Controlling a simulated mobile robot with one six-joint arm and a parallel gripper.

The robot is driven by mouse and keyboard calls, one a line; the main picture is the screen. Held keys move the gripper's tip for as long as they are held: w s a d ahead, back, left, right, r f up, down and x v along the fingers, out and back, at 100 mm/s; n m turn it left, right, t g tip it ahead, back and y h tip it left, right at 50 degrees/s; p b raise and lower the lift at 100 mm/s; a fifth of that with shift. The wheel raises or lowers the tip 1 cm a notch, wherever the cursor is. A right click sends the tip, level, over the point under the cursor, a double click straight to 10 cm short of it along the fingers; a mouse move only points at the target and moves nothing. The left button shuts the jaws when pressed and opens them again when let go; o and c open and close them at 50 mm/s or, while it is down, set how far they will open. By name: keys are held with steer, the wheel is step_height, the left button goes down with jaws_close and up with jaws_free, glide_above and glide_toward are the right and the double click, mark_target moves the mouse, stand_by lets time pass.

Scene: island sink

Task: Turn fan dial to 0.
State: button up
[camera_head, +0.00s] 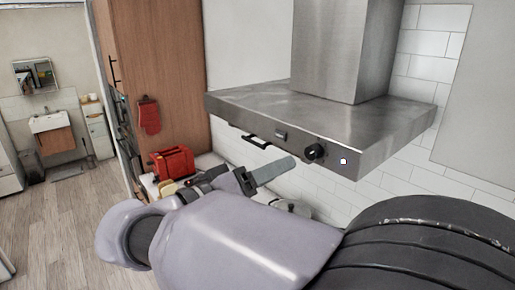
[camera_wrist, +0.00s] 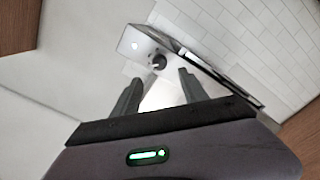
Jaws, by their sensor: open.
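The fan dial (camera_head: 315,151) is a small black knob on the front face of the steel range hood (camera_head: 370,133). In the wrist view the dial (camera_wrist: 159,62) shows just beyond and between the two fingertips. My gripper (camera_head: 282,166) is below and left of the dial in the head view, pointing toward the hood, with one grey finger clearly seen. The wrist view shows my gripper (camera_wrist: 159,76) open, with nothing between its fingers and apparently a gap to the dial. The dial's markings are too small to read.
A small white mark or light (camera_head: 343,161) sits right of the dial, and a dark handle (camera_head: 256,141) lies under the hood's left edge. A red toaster (camera_head: 172,162) and a pot lid (camera_head: 291,207) are below. A wooden cabinet (camera_head: 155,80) stands at left.

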mark_target(310, 154)
steer(key=p+x, duration=0.1)
steer(key=x, duration=0.8)
steer(key=shift+w+d, duration=0.1)
steer(key=shift+d, duration=0.1)
steer(key=shift+c, duration=0.4)
jaws_close()
